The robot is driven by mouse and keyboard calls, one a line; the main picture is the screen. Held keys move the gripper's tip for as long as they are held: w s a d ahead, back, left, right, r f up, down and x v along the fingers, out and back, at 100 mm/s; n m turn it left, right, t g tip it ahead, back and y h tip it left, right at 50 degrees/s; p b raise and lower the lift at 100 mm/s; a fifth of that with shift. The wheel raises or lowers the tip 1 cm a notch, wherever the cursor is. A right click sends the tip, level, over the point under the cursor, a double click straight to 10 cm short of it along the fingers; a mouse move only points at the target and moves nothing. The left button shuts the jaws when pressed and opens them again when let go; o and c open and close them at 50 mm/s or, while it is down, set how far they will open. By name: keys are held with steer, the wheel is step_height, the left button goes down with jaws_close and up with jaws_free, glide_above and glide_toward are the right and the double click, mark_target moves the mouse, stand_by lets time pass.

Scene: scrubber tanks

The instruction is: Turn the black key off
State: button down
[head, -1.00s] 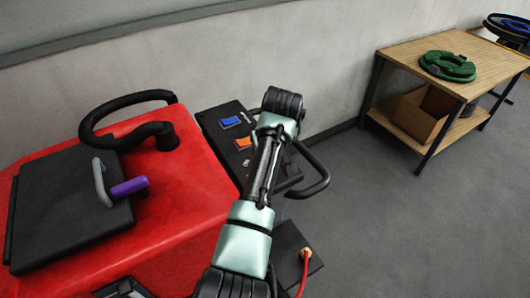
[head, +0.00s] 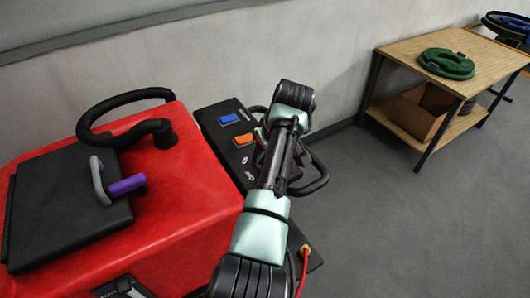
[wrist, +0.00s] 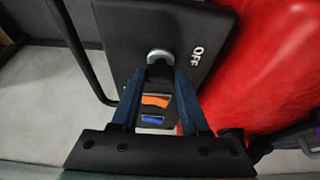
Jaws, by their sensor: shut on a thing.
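The black key (wrist: 160,71) stands in a silver round lock (wrist: 159,55) on the black control panel (wrist: 128,30), seen in the wrist view. A white OFF label (wrist: 196,57) is printed beside the lock. My gripper (wrist: 160,72) is shut on the key, with its blue-grey fingers on either side of it. Most of the key is hidden between the fingers, so its exact angle is hard to tell. In the head view the panel (head: 222,140) shows, but my arm hides the key and the fingertips.
An orange switch (head: 243,139) and a blue switch (head: 228,119) are on the panel. The red tank body (head: 190,195) lies left, with a black lid (head: 65,215) and purple-grip handle (head: 127,185). A black handle bar (head: 318,172) is close right of my arm. A wooden table (head: 452,60) stands farther right.

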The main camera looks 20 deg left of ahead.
steer(key=shift+c, duration=2)
jaws_free()
steer(key=shift+r, duration=0.1)
steer(key=b+v, duration=0.2)
steer(key=v, duration=1.1)
steer(key=shift+b, duration=0.35)
